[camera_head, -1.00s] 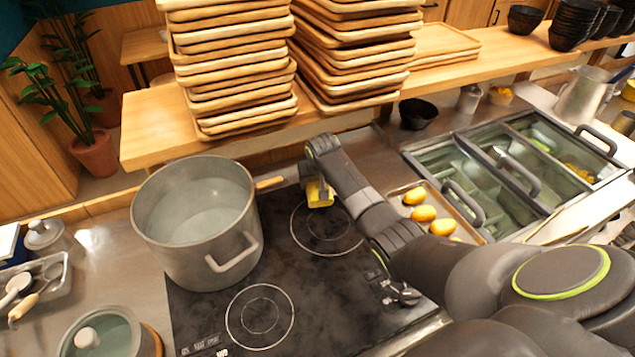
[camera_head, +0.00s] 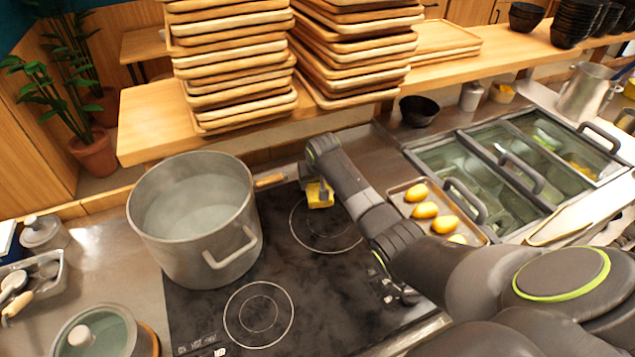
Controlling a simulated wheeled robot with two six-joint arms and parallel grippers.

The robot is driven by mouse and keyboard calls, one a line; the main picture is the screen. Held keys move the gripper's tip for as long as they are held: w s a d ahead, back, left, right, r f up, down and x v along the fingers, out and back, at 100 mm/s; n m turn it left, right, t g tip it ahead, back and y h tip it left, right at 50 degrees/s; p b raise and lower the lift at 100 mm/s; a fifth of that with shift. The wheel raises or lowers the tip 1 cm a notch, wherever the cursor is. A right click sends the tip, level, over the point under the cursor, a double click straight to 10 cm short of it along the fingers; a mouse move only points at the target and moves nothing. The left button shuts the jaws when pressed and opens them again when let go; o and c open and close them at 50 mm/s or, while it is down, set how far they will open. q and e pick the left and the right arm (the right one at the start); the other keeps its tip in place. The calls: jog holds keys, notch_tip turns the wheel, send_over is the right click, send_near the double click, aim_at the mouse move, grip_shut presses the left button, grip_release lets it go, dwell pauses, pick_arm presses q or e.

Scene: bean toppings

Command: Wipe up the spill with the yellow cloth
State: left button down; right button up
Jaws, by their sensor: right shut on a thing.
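The yellow cloth (camera_head: 320,197) is at the rear of the black stovetop (camera_head: 290,262), by the rear ring marking. My right gripper (camera_head: 316,184) points down over it and is shut on it; the fingers are partly hidden by my wrist. The cloth is low at the stove surface; whether it touches cannot be told. Dull greyish smears show on the stovetop, but I cannot make out a clear edge of the spill. My left gripper is not in view.
A large steel pot (camera_head: 197,220) stands on the left of the stove. A wooden handle (camera_head: 270,181) shows behind it. A tray with yellow items (camera_head: 424,210) and a glass-lidded container (camera_head: 520,170) are to the right. Stacked wooden trays (camera_head: 235,70) sit on the shelf above.

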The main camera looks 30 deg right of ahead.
jog(key=shift+f, duration=0.45)
dwell(0.3)
jog(key=shift+s+d, duration=0.1)
jog(key=shift+d, duration=1.9)
jog(key=shift+a, duration=0.15)
jog(key=shift+a+p, duration=0.55)
jog(key=shift+a, duration=0.1)
jog(key=shift+a+f+p, duration=0.1)
jog(key=shift+a+p, duration=0.3)
jog(key=shift+a, duration=0.9)
jog(key=shift+d, duration=0.1)
jog(key=shift+s+d, duration=0.1)
jog(key=shift+d, duration=1.85)
